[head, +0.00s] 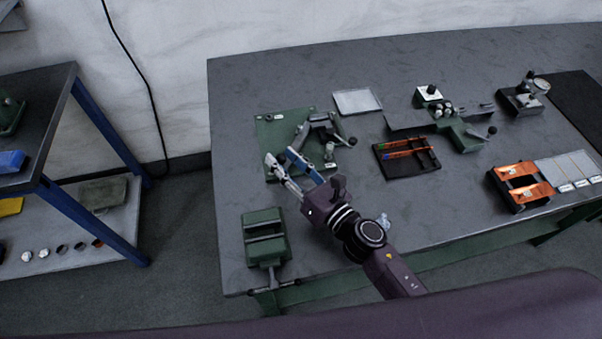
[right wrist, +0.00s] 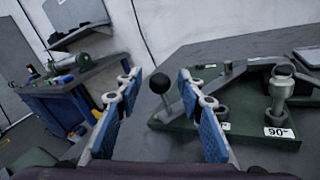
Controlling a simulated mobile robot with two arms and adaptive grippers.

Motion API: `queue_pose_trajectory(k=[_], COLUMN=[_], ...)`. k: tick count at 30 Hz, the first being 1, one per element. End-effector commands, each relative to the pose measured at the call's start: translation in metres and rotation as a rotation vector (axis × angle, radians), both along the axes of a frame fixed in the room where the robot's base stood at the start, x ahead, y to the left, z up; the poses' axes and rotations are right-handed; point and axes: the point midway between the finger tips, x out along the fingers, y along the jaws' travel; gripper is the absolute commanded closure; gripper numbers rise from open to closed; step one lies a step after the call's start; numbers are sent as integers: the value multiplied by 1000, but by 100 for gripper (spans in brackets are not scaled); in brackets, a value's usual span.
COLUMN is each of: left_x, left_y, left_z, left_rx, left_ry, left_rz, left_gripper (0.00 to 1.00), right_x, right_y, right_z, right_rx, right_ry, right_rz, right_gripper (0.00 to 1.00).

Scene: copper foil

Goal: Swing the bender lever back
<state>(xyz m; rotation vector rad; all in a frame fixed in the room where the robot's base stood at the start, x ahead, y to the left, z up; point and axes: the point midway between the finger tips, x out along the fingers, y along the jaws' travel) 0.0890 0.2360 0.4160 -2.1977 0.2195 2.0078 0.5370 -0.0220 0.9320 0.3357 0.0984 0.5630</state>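The bender stands on a green base plate (head: 272,132) at the left of the bench, and its dark grey arm (head: 320,123) shows there. In the right wrist view a lever with a black ball knob (right wrist: 159,83) rises at the near edge of the green plate (right wrist: 270,135). My right gripper (head: 284,157) is open and empty at the plate's front left. In the right wrist view the knob appears between the blue-padded fingertips (right wrist: 160,76), with space on both sides. Whether it is level with the tips or beyond them is unclear. My left gripper is out of view.
A green vise (head: 264,236) stands at the bench's front left corner. A black tray with pens (head: 408,170), a white sheet (head: 357,101) and other green fixtures lie to the right. A label marked 90 (right wrist: 278,132) lies beside a bender post. A blue-legged shelf (head: 100,125) stands left.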

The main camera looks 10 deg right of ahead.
Motion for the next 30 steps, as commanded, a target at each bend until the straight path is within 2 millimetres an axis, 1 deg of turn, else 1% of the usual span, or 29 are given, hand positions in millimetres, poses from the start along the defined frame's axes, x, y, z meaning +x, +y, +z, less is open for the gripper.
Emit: queue_pose_trajectory(k=[9,15,21,29,30], left_x=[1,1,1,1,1], left_y=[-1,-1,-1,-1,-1], left_z=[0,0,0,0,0], left_rx=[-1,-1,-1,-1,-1], left_ry=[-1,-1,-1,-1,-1], left_rz=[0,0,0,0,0], left_gripper=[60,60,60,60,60], right_x=[-52,-78,-89,-90,-90], right_y=[-34,-50,-57,-58,-58], right_z=[-1,0,0,1,1], right_rx=[-1,-1,-2,-1,-1], right_ry=[4,2,-1,-2,-2], right_rz=[-3,-2,-2,0,0], right_gripper=[65,65,65,65,67])
